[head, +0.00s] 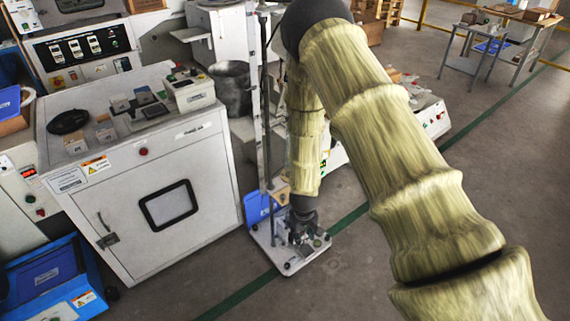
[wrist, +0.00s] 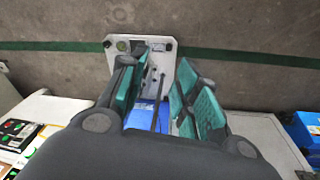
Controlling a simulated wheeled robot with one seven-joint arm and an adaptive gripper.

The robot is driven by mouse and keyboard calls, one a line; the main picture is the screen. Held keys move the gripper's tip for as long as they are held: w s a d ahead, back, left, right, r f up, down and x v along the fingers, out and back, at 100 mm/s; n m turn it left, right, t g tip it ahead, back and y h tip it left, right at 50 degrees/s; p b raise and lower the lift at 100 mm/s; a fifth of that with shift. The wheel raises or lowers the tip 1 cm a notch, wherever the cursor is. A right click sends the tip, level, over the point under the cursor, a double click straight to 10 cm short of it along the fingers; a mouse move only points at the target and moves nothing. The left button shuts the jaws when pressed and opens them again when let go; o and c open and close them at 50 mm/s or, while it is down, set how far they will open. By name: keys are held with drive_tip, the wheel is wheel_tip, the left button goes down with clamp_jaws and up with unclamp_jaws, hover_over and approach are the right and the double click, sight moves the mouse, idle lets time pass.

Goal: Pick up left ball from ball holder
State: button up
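My gripper (head: 300,232) hangs low over the light grey base plate (head: 277,262) of a tall drop-test stand (head: 256,110). In the wrist view my gripper (wrist: 160,62) has its green-padded fingers spread apart, with nothing visibly held between them. The base plate (wrist: 168,50) shows past and between the fingers, with small dark holes. A small round greenish item (wrist: 122,46) lies on the plate near the left finger's tip; I cannot tell whether it is a ball. No ball or ball holder is clearly recognisable, and the fingers hide part of the plate.
A white cabinet (head: 135,200) with instruments on top stands left of the stand. A blue bin (head: 257,207) sits against the stand's foot. A blue crate (head: 50,280) lies at lower left. The floor to the right is open, with a green line across it.

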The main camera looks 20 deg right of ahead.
drive_tip(key=y+p, duration=0.1)
drive_tip(key=p, duration=0.5)
approach(283, 195)
drive_tip(key=shift+n+t, duration=0.3)
drive_tip(key=shift+t, duration=0.1)
drive_tip(key=f+b, duration=0.1)
drive_tip(key=f, duration=0.2)
drive_tip(key=f+b, duration=0.2)
drive_tip(key=f, duration=0.1)
drive_tip(key=w+f+b, duration=0.1)
drive_tip(key=f+b, duration=0.1)
drive_tip(key=f, duration=0.1)
drive_tip(key=shift+f, duration=0.15)
drive_tip(key=shift+a, duration=0.1)
drive_tip(key=c, duration=0.6)
drive_tip(key=shift+r+p, duration=1.35)
drive_tip(key=shift+r, duration=0.55)
